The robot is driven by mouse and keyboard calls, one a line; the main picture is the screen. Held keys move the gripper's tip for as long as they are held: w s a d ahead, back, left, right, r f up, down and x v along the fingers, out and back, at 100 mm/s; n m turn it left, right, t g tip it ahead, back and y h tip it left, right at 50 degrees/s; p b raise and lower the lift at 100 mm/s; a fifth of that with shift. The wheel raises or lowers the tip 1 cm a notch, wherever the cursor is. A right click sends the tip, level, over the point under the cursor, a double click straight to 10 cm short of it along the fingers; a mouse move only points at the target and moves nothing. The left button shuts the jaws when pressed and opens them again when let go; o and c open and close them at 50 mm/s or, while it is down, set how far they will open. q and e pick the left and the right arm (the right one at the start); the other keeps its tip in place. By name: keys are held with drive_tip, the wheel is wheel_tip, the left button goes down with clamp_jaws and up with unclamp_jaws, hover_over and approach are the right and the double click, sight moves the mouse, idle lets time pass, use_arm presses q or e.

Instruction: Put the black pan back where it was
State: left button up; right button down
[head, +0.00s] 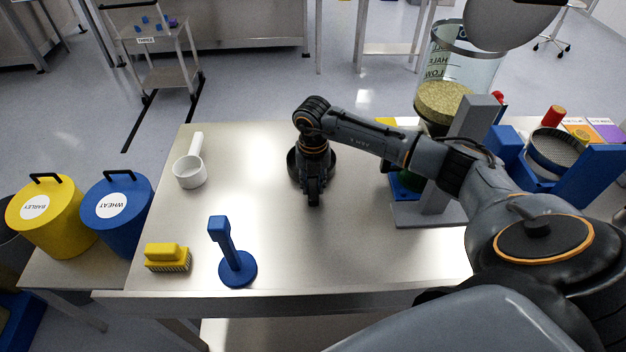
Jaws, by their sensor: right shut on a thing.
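The black pan (293,165) is on or just above the steel table, left of the table's middle. Only its dark round edge shows on both sides of my right gripper (313,195). My right gripper points down over the pan and is shut on it. The gripper hides most of the pan, and I cannot tell whether the pan touches the tabletop. My left gripper is not in view.
On the steel table (265,225) stand a white scoop (189,172), a yellow brush (167,257) and a blue stand (237,268). A grey stand (430,211) is at right, by a glass hopper (466,72) of grain. Blue (118,222) and yellow (52,225) bins stand left. The table's middle front is clear.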

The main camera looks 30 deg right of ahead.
drive_tip(key=shift+f, duration=0.2)
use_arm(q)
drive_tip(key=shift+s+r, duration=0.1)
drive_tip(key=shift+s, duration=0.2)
use_arm(e)
drive_tip(key=shift+f+b, duration=0.25)
drive_tip(key=shift+b, duration=0.05)
drive_tip(key=c, duration=1.1)
unclamp_jaws()
drive_tip(key=shift+r, duration=0.1)
